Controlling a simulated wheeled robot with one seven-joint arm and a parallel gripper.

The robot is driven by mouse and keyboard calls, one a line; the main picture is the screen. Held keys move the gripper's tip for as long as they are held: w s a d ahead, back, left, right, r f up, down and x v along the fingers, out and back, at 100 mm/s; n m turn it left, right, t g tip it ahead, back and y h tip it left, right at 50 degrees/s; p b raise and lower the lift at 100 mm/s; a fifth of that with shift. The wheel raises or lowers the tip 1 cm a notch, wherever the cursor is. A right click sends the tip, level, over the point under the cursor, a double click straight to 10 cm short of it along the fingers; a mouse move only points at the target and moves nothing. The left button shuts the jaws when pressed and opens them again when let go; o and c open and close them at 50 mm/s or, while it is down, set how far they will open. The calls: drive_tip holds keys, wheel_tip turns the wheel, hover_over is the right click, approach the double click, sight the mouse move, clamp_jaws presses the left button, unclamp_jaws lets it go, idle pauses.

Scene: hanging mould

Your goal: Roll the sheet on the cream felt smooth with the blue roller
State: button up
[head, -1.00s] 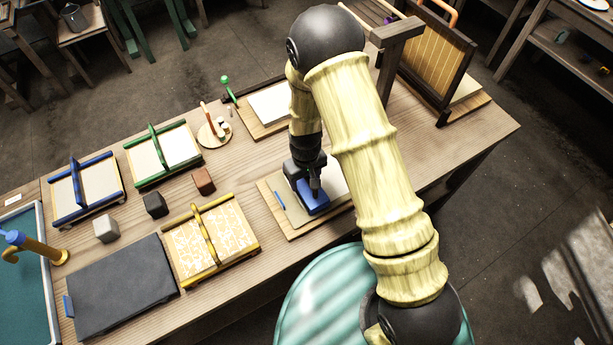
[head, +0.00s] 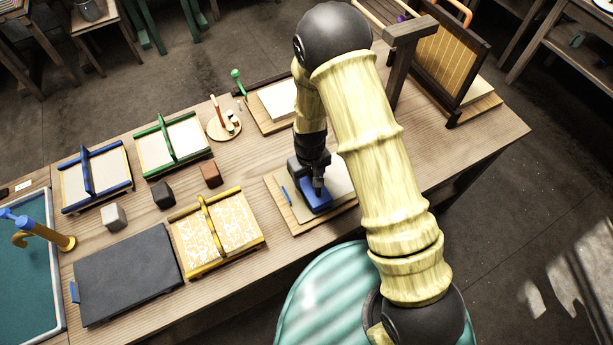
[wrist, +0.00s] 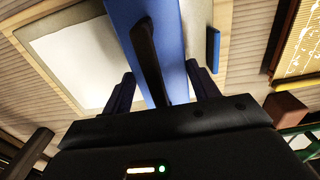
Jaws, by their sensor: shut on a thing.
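My gripper (head: 317,184) points down and is shut on the dark handle of the blue roller (head: 316,202). The roller is over the cream felt (head: 340,180), which lies on a wooden board (head: 301,226) at the table's near edge. In the wrist view the blue roller (wrist: 168,35) crosses the picture, with its dark handle between my fingers (wrist: 163,92). There the pale sheet (wrist: 80,60) lies flat left of the roller. The roller hides part of the sheet, and I cannot tell whether it presses on it.
A small blue tab (head: 286,195) is at the board's left. A yellow-barred mould (head: 218,236), a dark slab (head: 127,272) and small blocks (head: 163,195) lie left. Behind stand a second board (head: 272,105) and a dark upright frame (head: 440,65). Bare table lies right of my arm (head: 470,135).

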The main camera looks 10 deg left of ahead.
drive_tip(key=shift+w+d, duration=0.35)
drive_tip(key=shift+d, duration=0.15)
drive_tip(key=shift+d+f, duration=0.1)
drive_tip(key=shift+w+d, duration=0.65)
drive_tip(key=shift+d, duration=0.25)
drive_tip(key=shift+w+d, duration=0.55)
drive_tip(key=shift+d, duration=0.25)
drive_tip(key=shift+w+d, duration=0.6)
drive_tip(key=shift+d, duration=0.25)
